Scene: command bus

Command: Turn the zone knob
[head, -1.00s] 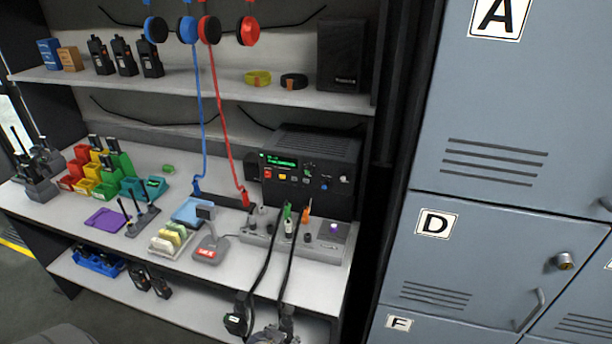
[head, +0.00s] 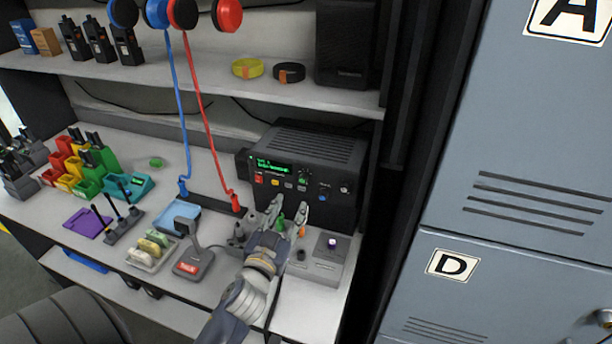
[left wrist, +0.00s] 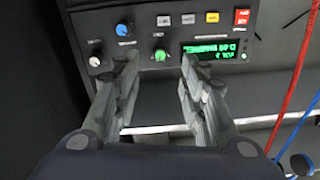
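The black radio unit (head: 335,210) stands on the shelf with a green display, coloured buttons and several knobs. Its green-marked knob (head: 303,181) sits right of the display in the head view. A blue knob (head: 323,197) and a silver-dark knob (head: 345,189) are further right. The panel labels are too small to read, so I cannot tell which is the zone knob. My left gripper (head: 287,212) is open in front of the radio. In the inverted left wrist view its fingertips (left wrist: 160,66) are on either side of the green knob (left wrist: 160,55), without visible contact. My right gripper is not in view.
Blue and red headset cords hang left of the radio. Grey lockers (head: 510,210) stand to the right.

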